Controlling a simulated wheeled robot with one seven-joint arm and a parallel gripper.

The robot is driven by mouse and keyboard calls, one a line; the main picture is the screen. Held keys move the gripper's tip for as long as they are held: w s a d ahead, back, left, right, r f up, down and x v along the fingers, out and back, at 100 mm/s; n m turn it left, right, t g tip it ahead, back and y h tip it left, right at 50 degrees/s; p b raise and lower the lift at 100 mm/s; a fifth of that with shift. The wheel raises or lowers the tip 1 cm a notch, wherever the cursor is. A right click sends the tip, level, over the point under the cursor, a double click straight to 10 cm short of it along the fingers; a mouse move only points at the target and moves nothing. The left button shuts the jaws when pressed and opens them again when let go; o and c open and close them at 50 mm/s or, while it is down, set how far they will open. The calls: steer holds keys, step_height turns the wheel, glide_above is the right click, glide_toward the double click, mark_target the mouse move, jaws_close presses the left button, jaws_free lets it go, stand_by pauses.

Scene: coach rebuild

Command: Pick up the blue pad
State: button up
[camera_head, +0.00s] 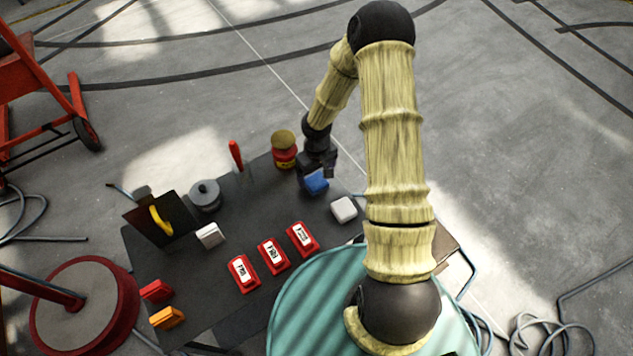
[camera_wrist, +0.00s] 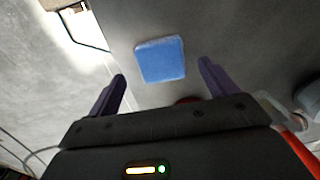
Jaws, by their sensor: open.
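The blue pad (camera_head: 317,182) lies on the dark table top near its far right corner in the head view. In the wrist view the pad (camera_wrist: 161,59) shows as a light blue square, lying flat just beyond my fingertips and between their lines. My gripper (camera_head: 318,172) is above and beside the pad in the head view and hides part of it. In the wrist view my gripper (camera_wrist: 163,72) has its two fingers spread wide with nothing between them.
A red jar with a tan lid (camera_head: 284,149) stands left of my gripper. A white block (camera_head: 344,209) lies to the right of the pad. Several red labelled boxes (camera_head: 272,256), a grey cylinder (camera_head: 205,194) and a red-handled tool (camera_head: 236,155) are also on the table (camera_head: 275,204).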

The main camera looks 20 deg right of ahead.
mark_target(316, 181)
steer(key=shift+f, duration=1.5)
steer(key=c, duration=1.1)
steer(key=shift+r, duration=0.15)
steer(key=shift+c, duration=0.2)
step_height(316, 181, up, 10)
